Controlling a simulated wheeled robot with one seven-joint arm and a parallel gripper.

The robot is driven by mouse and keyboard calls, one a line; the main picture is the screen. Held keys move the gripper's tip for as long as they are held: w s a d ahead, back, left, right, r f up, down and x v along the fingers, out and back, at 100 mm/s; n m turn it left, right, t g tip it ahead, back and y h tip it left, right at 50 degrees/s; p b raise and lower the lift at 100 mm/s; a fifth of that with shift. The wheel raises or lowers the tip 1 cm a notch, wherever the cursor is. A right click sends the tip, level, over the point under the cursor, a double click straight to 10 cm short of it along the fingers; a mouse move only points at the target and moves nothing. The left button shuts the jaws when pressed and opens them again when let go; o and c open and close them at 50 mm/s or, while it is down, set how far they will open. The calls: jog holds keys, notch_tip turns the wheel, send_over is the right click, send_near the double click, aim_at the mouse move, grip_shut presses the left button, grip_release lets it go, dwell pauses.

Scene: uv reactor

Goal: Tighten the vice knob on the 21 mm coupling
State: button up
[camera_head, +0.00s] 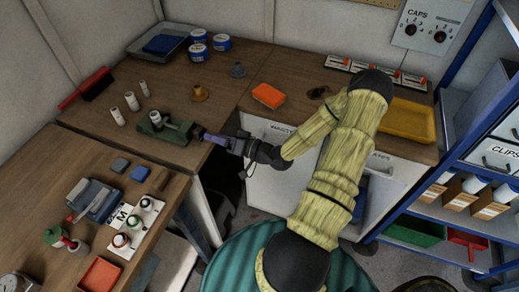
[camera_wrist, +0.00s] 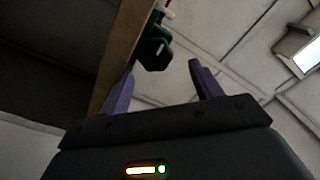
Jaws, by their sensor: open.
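The green vice (camera_head: 176,133) sits on the wooden bench near its right edge. A small pale cylindrical part (camera_head: 156,118) shows at the vice's left end; I cannot tell its size. My gripper (camera_head: 204,134), with purple fingers, is open and points left toward the vice's right end. In the wrist view my gripper (camera_wrist: 162,80) has its fingers apart with nothing between the tips.
Small blue and grey blocks (camera_head: 139,173) lie in front. An orange block (camera_head: 268,96) lies on the right bench. A dark gap separates the bench fronts below my gripper.

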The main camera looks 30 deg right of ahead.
jog(key=p+v, duration=0.1)
jog(key=v, duration=1.2)
jog(key=shift+s+d, duration=0.2)
jog(key=shift+d, duration=0.1)
dwell(1.0)
jog(key=shift+r+p, duration=0.1)
jog(key=shift+p, duration=0.2)
jog(key=shift+d, duration=0.1)
jog(key=b+v, duration=0.2)
jog(key=v, duration=1.5)
jog(key=shift+b, duration=0.4)
jog(key=shift+s, duration=0.1)
